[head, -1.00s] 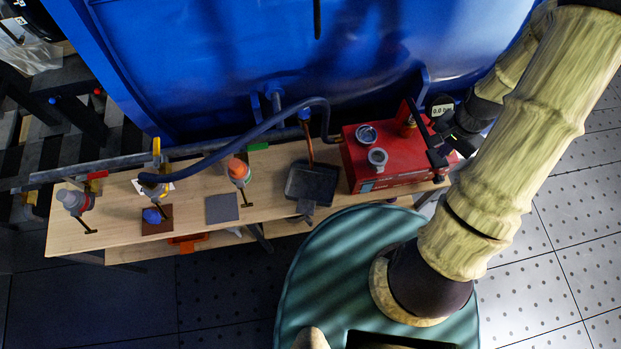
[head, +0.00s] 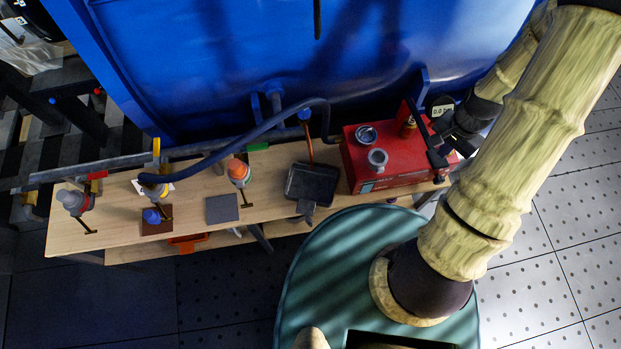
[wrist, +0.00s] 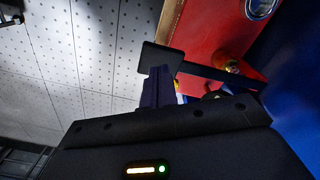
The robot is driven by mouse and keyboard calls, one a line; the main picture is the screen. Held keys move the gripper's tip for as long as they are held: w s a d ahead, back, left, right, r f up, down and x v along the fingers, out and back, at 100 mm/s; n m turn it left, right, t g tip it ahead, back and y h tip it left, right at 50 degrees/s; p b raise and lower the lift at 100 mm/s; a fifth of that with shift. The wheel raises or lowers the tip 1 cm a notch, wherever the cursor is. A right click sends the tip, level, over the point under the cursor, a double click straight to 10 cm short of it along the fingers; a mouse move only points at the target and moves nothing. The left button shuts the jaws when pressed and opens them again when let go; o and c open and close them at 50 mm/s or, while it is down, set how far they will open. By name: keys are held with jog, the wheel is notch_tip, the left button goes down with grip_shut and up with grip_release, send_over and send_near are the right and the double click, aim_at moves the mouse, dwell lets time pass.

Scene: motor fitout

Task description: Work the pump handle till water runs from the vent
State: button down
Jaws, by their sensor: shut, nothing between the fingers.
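The red pump box (head: 388,177) stands at the right end of the wooden bench. Its black handle (head: 420,128) slopes along the box's right side; in the wrist view the lever (wrist: 222,76) ends in a flat black grip (wrist: 162,58). My gripper (head: 453,143) is beside the handle on its right. In the wrist view its fingers (wrist: 157,88) are shut and empty, close to the grip; I cannot tell whether they touch. A copper pipe (head: 309,140), perhaps the vent, comes down above a dark tray (head: 312,184). I see no water. The gauge (head: 440,109) appears to read 0.0 bar.
A large blue tank (head: 230,60) stands behind the bench (head: 120,230). A blue hose (head: 235,146) arches over the bench. Valves, including an orange-topped one (head: 239,172), stand at the left. Tiled floor (head: 545,260) is open at right.

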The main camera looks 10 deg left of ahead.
aim_at(436, 156)
jog(key=shift+f, duration=0.1)
jog(key=f+b, duration=0.4)
jog(key=f, duration=0.1)
jog(key=f+b, duration=0.2)
jog(key=f, duration=0.1)
jog(key=shift+w+a, duration=0.15)
jog(key=shift+w, duration=0.25)
jog(key=r+p, duration=0.4)
jog(key=r, duration=0.1)
jog(key=s+r+p, duration=0.1)
jog(key=r+p, duration=0.1)
jog(key=r, duration=0.1)
jog(key=shift+d+r, duration=0.2)
jog(key=shift+d, duration=0.05)
jog(key=shift+w+f, duration=0.1)
jog(key=shift+w, duration=0.1)
